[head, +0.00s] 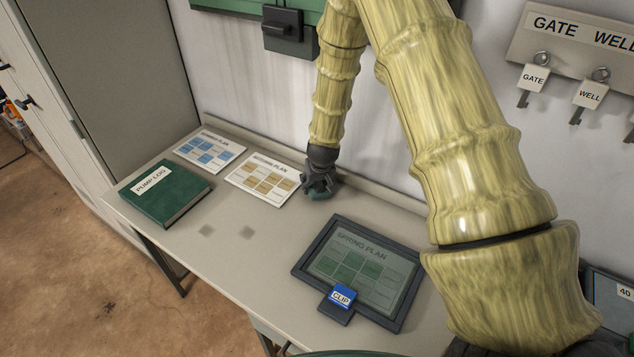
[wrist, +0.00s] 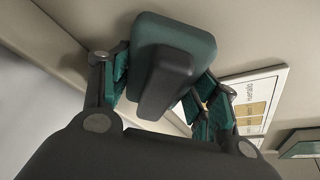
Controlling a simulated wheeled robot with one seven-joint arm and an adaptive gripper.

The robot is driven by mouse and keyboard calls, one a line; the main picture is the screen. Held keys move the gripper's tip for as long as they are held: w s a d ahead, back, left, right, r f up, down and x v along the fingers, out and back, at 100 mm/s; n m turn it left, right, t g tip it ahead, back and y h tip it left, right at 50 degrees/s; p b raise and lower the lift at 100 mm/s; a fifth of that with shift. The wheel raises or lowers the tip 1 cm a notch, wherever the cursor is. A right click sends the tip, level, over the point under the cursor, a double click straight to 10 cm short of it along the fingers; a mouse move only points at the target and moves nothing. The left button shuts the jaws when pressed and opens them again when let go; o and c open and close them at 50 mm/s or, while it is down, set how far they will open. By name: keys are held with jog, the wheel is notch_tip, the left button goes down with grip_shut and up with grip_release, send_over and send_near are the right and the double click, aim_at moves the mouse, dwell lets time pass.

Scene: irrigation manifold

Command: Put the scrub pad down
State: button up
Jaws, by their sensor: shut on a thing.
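The scrub pad (wrist: 197,40) fills the top middle of the wrist view, a green block with a dark grey grip bar. My gripper (wrist: 163,88) is shut on it, with a teal-lined finger on each side of the bar. In the head view my gripper (head: 319,182) points down at the back of the bench, just right of the tan-squared plan card. A bit of the pad (head: 320,194) shows green below the fingers. I cannot tell whether the pad touches the bench.
Bare bench lies in front of my gripper. Keys (head: 532,80) hang on the wall.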

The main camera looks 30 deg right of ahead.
jog(key=shift+f, duration=0.2)
jog(key=o, duration=1.3)
jog(key=shift+c, duration=0.2)
jog(key=shift+r, duration=0.15)
jog(key=shift+r, duration=0.35)
jog(key=b+v, duration=0.2)
jog(key=v, duration=0.9)
jog(key=shift+s, duration=0.25)
jog(key=shift+a+r, duration=0.1)
jog(key=shift+r, duration=0.05)
jog(key=shift+a, duration=0.1)
